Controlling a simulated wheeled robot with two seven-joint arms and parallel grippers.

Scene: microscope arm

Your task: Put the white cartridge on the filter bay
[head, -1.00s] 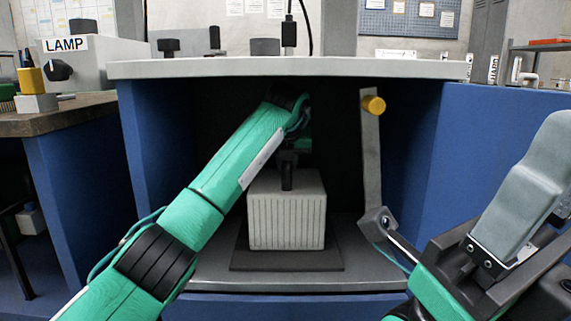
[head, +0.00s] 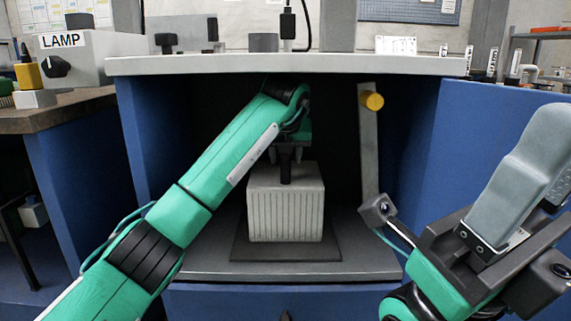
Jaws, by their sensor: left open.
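The white cartridge (head: 286,213) is a ribbed, off-white block with a dark upright handle (head: 285,172) on top. It stands upright on a dark square pad (head: 250,252) on the floor of the blue cabinet's open bay. My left gripper (head: 291,156) reaches in from the left and points down right over the handle. It is open, with its fingertips at the handle's top; I cannot tell whether they touch it. My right gripper (head: 535,175) is large and close at the lower right, away from the cartridge, and its opening cannot be made out.
A grey upright lever (head: 369,150) with a yellow knob (head: 371,101) stands right of the cartridge. The grey worktop (head: 290,66) overhangs the bay, with blue walls at both sides. A LAMP box (head: 95,60) stands at the left. Bare grey shelf (head: 365,255) lies right of the pad.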

